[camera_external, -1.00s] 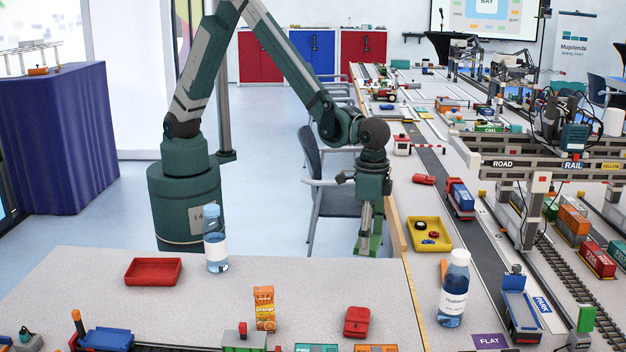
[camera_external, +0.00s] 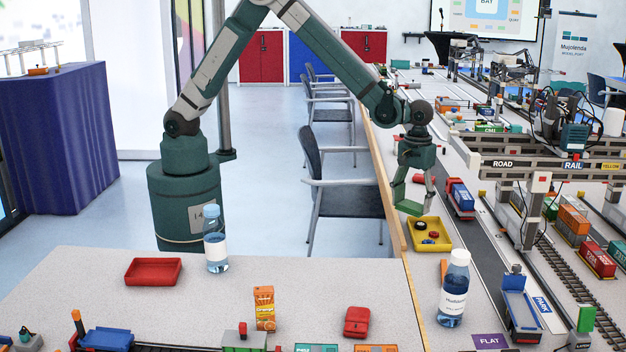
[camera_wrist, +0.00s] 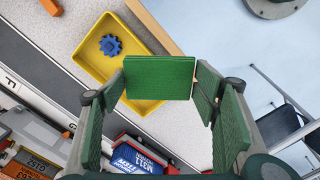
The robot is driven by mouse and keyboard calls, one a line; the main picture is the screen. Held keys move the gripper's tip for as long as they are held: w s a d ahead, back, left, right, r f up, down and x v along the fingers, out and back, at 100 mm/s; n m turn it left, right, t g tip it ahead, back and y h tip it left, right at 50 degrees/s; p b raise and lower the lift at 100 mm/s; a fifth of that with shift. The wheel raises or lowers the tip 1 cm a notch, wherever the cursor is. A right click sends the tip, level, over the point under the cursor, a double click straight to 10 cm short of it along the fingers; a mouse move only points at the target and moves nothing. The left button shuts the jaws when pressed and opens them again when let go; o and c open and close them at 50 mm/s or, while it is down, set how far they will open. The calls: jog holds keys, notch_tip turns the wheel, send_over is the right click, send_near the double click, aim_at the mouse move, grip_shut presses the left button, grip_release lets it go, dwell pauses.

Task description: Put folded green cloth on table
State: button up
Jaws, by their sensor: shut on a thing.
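The folded green cloth (camera_external: 409,208) is a flat green rectangle held at the tip of my gripper (camera_external: 414,197). In the wrist view the cloth (camera_wrist: 160,78) spans the gap between my gripper's fingers (camera_wrist: 160,88), and my gripper is shut on it. The cloth hangs near the left edge of the long table (camera_external: 420,281), by the yellow tray. In the wrist view it covers part of that tray. Its exact height above the table is hard to tell.
The yellow tray (camera_external: 445,238) holds small parts, including a blue gear (camera_wrist: 110,45). A red and blue truck (camera_external: 460,197) stands on the road to the right. A water bottle (camera_external: 453,290) stands nearer. The near table (camera_external: 80,282) has free room around a red tray (camera_external: 153,271).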

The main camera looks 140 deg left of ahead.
jog(key=s+a+n, duration=0.4)
jog(key=s+a, duration=0.1)
jog(key=a, duration=0.4)
jog(key=s+a+n, duration=0.4)
jog(key=s+a, duration=0.1)
jog(key=a, duration=0.5)
jog(key=shift+s+f+n, duration=0.25)
jog(key=shift+s+n, duration=0.05)
jog(key=shift+s, duration=0.1)
jog(key=shift+f, duration=0.15)
jog(key=shift+f+b, duration=0.9)
jog(key=shift+f, duration=2.35)
jog(key=shift+f+b, duration=0.35)
jog(key=shift+f, duration=0.25)
jog(key=o, duration=0.9)
jog(key=shift+r, duration=0.2)
notch_tip(320, 180, up, 12)
jog(key=shift+f, duration=0.15)
